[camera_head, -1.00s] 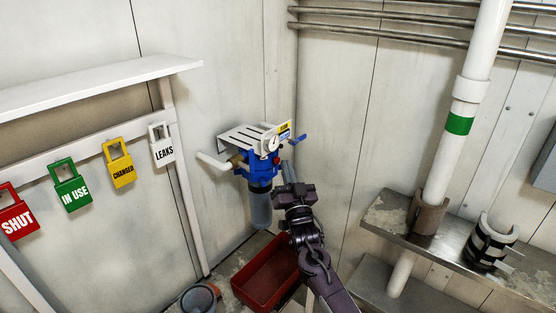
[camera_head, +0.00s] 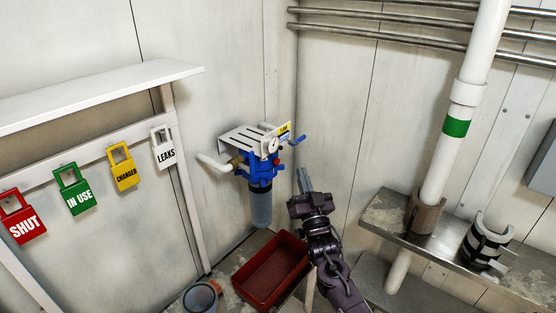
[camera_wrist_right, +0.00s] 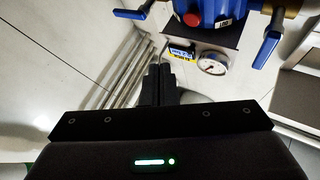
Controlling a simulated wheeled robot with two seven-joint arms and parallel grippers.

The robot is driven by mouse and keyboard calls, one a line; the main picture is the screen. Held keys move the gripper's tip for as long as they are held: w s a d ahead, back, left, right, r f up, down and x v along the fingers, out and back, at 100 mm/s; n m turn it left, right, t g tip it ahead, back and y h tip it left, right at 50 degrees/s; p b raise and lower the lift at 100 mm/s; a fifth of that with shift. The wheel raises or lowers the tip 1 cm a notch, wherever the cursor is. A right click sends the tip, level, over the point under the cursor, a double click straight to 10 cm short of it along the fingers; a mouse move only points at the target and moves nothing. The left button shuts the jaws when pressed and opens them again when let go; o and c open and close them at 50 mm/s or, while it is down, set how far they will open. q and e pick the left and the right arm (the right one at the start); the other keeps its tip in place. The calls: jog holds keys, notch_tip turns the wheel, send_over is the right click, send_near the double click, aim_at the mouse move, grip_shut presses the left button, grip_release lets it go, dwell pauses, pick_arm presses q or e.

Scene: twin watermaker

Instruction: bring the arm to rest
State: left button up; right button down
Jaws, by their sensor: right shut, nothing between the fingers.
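My right arm comes in from the bottom of the head view. Its right gripper (camera_head: 304,181) points up and away, shut and empty, in front of the wall corner. It is to the right of the blue filter unit (camera_head: 262,168) and apart from it. In the right wrist view the shut fingers (camera_wrist_right: 158,82) show in the middle, below the blue unit (camera_wrist_right: 207,14) and left of its round gauge (camera_wrist_right: 213,62). My left gripper is not in view.
A red tray (camera_head: 270,270) and a grey cup-like container (camera_head: 201,297) are on the floor below. A white pipe (camera_head: 447,155) and a metal shelf (camera_head: 390,220) stand at right. Coloured tags (camera_head: 73,190) hang on the left wall below a white shelf (camera_head: 90,90).

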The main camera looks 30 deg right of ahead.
dwell(0.4)
jog(key=s+a+f+n+g+y, duration=0.1)
jog(key=s+a+f+g+y, duration=0.2)
jog(key=f, duration=1.1)
jog(key=s+a+f+n+g, duration=0.25)
jog(key=s+f+g, duration=0.2)
jog(key=f, duration=0.95)
jog(key=s+a+f+n+g+y, duration=0.1)
jog(key=s+a+f+g+y, duration=0.3)
jog(key=f, duration=1)
jog(key=s+a+f+n+g+h, duration=0.1)
jog(key=s+a+f+g, duration=0.15)
jog(key=s+f, duration=0.55)
jog(key=s+a+f+n+g, duration=0.1)
jog(key=s+f+g, duration=0.2)
jog(key=s+f, duration=0.5)
jog(key=s+a+f+g, duration=0.1)
jog(key=s+f+g, duration=0.1)
jog(key=s, duration=0.9)
jog(key=s+a+f+n+g, duration=0.1)
jog(key=s+f+g, duration=0.1)
jog(key=s, duration=0.9)
jog(key=shift+s+a+f+g, duration=0.15)
jog(key=shift+a+g, duration=0.05)
jog(key=shift+g, duration=0.2)
jog(key=c, duration=2.1)
grip_release()
jog(key=shift+n, duration=0.25)
jog(key=shift+c, duration=0.2)
